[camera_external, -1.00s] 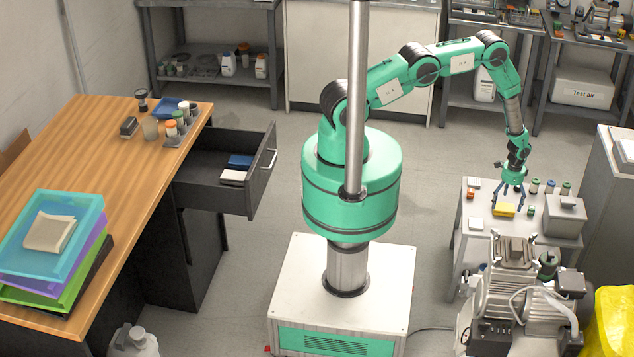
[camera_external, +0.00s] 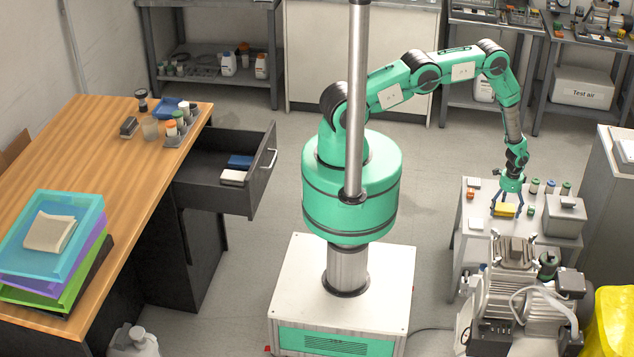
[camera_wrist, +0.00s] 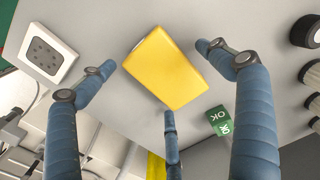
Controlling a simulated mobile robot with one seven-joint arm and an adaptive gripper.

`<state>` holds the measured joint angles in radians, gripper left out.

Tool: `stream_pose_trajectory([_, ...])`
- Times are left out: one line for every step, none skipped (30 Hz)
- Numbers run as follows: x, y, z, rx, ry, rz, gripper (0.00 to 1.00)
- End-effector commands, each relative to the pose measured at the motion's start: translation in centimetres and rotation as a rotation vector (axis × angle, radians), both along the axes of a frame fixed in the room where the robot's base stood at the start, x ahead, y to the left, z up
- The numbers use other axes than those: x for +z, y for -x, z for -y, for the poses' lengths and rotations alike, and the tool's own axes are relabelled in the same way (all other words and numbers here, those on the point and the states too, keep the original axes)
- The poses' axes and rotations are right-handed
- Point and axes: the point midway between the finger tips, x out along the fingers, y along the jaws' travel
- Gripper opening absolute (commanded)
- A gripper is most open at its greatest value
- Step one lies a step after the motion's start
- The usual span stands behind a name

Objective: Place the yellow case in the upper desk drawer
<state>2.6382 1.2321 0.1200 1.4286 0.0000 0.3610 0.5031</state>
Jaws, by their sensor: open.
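The yellow case (camera_external: 505,210) lies flat on the small grey table (camera_external: 476,247) at the right. It also fills the middle of the wrist view (camera_wrist: 168,70). My gripper (camera_external: 507,203) is just above the case, pointing down. In the wrist view its blue fingers (camera_wrist: 160,85) are spread around the case, with a clear gap on the left and right sides, so it is open and empty. The upper desk drawer (camera_external: 207,193) under the wooden desk is pulled out. A blue item (camera_external: 240,161) and a white item (camera_external: 233,177) lie in it.
A grey box (camera_external: 564,218), several small bottles (camera_external: 549,186) and a green block (camera_wrist: 219,121) stand near the case. A compressor (camera_external: 515,290) stands in front of the table. My base stands between the table and the drawer.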

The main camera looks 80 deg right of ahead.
Motion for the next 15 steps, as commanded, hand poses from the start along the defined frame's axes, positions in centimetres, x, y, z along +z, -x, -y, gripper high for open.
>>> stream_pose_trajectory([0.0, 0.0, 0.0, 0.0, 0.0, 0.0, 0.87])
stream_pose_trajectory([0.0, 0.0, 0.0, 0.0, 0.0, 0.0, 0.81])
stream_pose_trajectory([0.0, 0.0, 0.0, 0.0, 0.0, 0.0, 0.73])
stream_pose_trajectory([0.0, 0.0, 0.0, 0.0, 0.0, 0.0, 0.67])
stream_pose_trajectory([0.0, 0.0, 0.0, 0.0, 0.0, 0.0, 0.61])
stream_pose_trajectory([0.0, 0.0, 0.0, 0.0, 0.0, 0.0, 0.53])
stream_pose_trajectory([0.0, 0.0, 0.0, 0.0, 0.0, 0.0, 0.47])
stream_pose_trajectory([0.0, -0.01, 0.0, 0.0, 0.0, 0.0, 0.41])
stream_pose_trajectory([0.0, -0.01, 0.0, 0.0, 0.0, 0.0, 0.4])
stream_pose_trajectory([-0.01, -0.01, 0.0, 0.0, 0.0, 0.0, 0.4])
stream_pose_trajectory([-0.01, -0.01, 0.0, 0.0, 0.0, 0.0, 0.4])
stream_pose_trajectory([0.01, 0.01, 0.01, 0.0, 0.0, 0.0, 0.36])
stream_pose_trajectory([0.0, 0.0, 0.0, 0.0, 0.0, 0.0, 0.36])
stream_pose_trajectory([0.0, 0.0, 0.0, 0.0, 0.0, 0.0, 0.36])
stream_pose_trajectory([0.0, 0.0, 0.0, 0.0, 0.0, 0.0, 0.36])
